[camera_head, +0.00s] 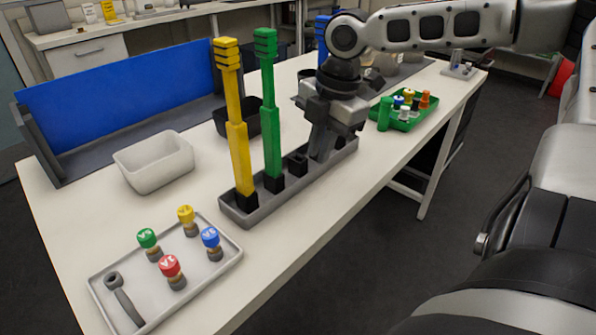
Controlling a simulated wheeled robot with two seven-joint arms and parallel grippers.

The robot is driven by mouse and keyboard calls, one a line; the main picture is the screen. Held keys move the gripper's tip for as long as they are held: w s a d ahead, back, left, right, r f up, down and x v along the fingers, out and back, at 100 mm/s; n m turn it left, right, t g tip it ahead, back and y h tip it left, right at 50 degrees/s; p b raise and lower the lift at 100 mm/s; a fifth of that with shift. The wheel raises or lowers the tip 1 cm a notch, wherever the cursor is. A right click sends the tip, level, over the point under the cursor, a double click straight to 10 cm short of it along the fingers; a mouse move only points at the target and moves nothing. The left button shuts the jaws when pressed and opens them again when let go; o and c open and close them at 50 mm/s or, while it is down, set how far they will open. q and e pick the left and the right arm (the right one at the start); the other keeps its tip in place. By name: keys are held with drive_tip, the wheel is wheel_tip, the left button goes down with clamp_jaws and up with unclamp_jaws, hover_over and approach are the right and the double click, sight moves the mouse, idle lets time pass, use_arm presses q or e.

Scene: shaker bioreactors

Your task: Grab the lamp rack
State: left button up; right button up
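A long grey rack (300,187) stands on the white table and looks like the lamp rack. A yellow tall lamp-like post (236,125) and a green one (269,110) stand upright in its near part. The top of a blue post (321,35) shows behind my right wrist; its lower part is hidden. My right gripper (321,150) points down at the far part of the rack, its fingertips at or just above the rack. I cannot tell whether it touches or grips anything. My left gripper is not in view.
A grey tray (215,272) with several coloured-capped bottles lies at the near left. A white bin (154,162) and a black bin (265,121) stand behind the rack. A green tray (406,124) of small items is to the right. A blue panel (120,80) stands at the back left.

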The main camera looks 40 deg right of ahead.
sight(312, 173)
drive_tip(key=f, duration=0.3)
drive_tip(key=a+f+b, duration=0.1)
drive_tip(key=shift+w+f, duration=0.25)
drive_tip(key=shift+w, duration=0.05)
drive_tip(key=shift+c, duration=0.2)
clamp_jaws()
drive_tip(key=shift+r, duration=0.2)
